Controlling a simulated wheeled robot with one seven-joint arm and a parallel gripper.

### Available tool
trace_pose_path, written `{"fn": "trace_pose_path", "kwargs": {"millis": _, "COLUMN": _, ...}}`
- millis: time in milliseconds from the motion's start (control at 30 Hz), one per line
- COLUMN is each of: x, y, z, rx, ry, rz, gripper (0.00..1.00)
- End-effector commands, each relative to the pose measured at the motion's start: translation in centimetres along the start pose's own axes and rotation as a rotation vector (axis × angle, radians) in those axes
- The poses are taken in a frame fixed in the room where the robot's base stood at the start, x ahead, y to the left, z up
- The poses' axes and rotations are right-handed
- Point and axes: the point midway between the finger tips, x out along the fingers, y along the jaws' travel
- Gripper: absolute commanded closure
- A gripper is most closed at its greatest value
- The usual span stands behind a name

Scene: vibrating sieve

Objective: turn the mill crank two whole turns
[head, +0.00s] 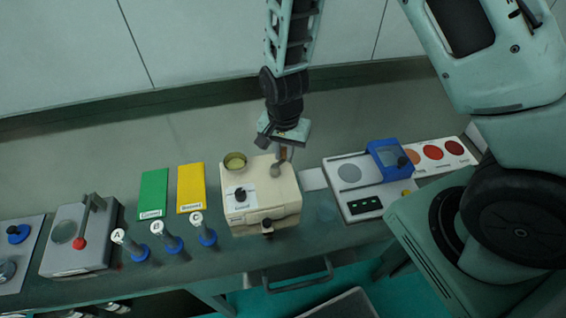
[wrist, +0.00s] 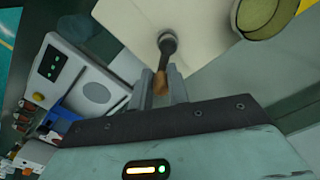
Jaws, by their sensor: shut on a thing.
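The mill (head: 262,205) is a cream box near the middle of the bench, with a round hopper (head: 235,161) at its back left and a black knob on its front. Its crank (head: 277,170) sits on top at the back right. In the wrist view the dark crank arm (wrist: 168,45) ends in a brown wooden handle (wrist: 160,84). My gripper (head: 284,154) is above the back right of the mill. In the wrist view my gripper (wrist: 160,88) is shut on the crank handle, which lies between its fingers.
A lever device (head: 76,245) stands further left. A white instrument (head: 352,204) with a blue frame is close on the right.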

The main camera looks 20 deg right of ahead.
Motion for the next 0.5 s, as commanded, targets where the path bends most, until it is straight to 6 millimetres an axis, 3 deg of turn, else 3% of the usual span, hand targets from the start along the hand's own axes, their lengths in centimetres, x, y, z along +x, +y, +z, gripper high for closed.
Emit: {"fn": "trace_pose_path", "kwargs": {"millis": 500, "x": -0.12, "y": 0.69, "z": 0.08, "rx": 0.005, "ry": 0.006, "rz": -0.004, "gripper": 0.94}}
